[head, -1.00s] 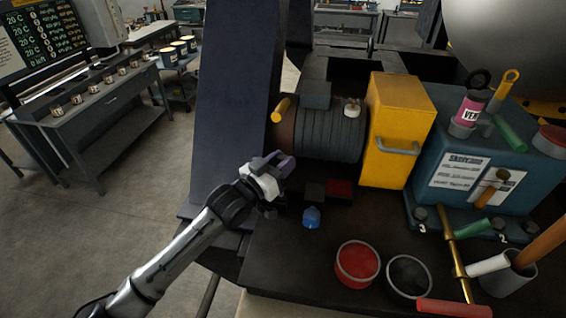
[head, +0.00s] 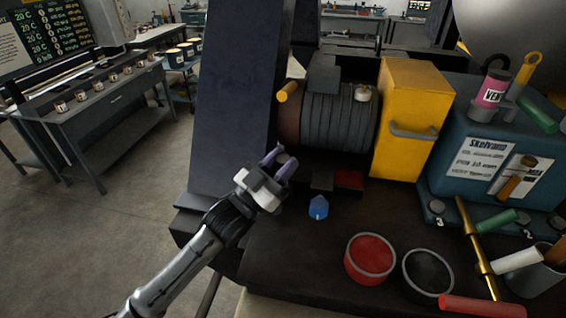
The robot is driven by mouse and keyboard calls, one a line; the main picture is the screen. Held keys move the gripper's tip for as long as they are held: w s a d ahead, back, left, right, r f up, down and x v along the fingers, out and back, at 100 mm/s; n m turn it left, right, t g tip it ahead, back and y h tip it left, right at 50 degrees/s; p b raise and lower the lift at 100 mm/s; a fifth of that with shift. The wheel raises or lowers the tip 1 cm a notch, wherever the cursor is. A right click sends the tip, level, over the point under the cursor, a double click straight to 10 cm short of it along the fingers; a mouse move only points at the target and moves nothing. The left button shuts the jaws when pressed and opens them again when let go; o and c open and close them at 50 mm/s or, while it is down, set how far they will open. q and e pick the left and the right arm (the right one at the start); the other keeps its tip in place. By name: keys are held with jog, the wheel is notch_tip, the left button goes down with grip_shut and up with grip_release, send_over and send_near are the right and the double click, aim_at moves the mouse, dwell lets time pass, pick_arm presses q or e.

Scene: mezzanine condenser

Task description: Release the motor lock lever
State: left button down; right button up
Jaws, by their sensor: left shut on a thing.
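The motor (head: 340,117) is a dark ribbed cylinder lying beside the yellow box. My left gripper (head: 279,156) is in front of the motor's lower left end. Its purple fingers point up and to the right and are shut on a small greyish thing between them. This is probably the motor lock lever (head: 281,151), but the fingers hide most of it. A yellow-orange peg (head: 289,92) sticks out at the motor's upper left. My right gripper is not in view.
A dark slanted beam (head: 232,110) rises left of the motor. A blue knob (head: 318,207), a red bowl (head: 370,260) and a black bowl (head: 428,276) are on the dark bench. The yellow box (head: 405,120) and a teal unit (head: 480,155) stand to the right.

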pick_arm(q)
jog(key=c, duration=0.8)
grip_release()
jog(key=shift+c, duration=0.2)
jog(key=shift+s+a+f, duration=0.1)
jog(key=shift+a+f, duration=0.1)
jog(key=s+a+b, duration=0.1)
jog(key=s+a, duration=0.6)
jog(key=a, duration=0.3)
jog(key=shift+s+a+f, duration=0.15)
jog(key=shift+s, duration=0.05)
